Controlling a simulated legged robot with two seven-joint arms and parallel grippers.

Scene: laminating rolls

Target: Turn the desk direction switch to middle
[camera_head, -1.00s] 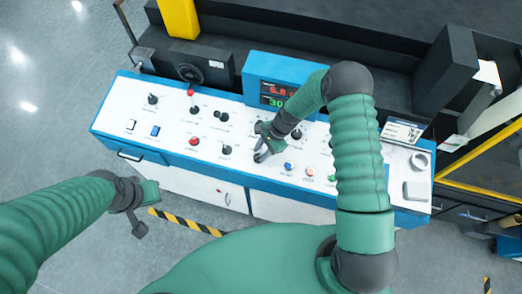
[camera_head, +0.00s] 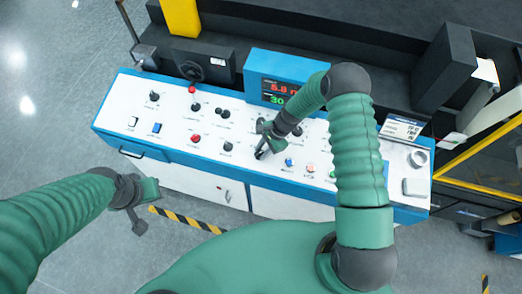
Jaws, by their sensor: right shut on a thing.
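The desk (camera_head: 180,115) is a white control panel with blue edges, set with several black knobs, buttons and a red push button (camera_head: 196,138). My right gripper (camera_head: 262,153) is down at the front middle of the panel. It is shut on a small dark switch knob, which its fingers mostly hide; I cannot read its label or its setting. A black knob (camera_head: 228,147) stands just left of the gripper, apart from it. My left gripper (camera_head: 139,212) is off the desk, in front of it at the left, and whether it is open cannot be made out.
A blue display box (camera_head: 283,78) with red and green digits stands behind my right gripper. Dark machinery lies behind the desk.

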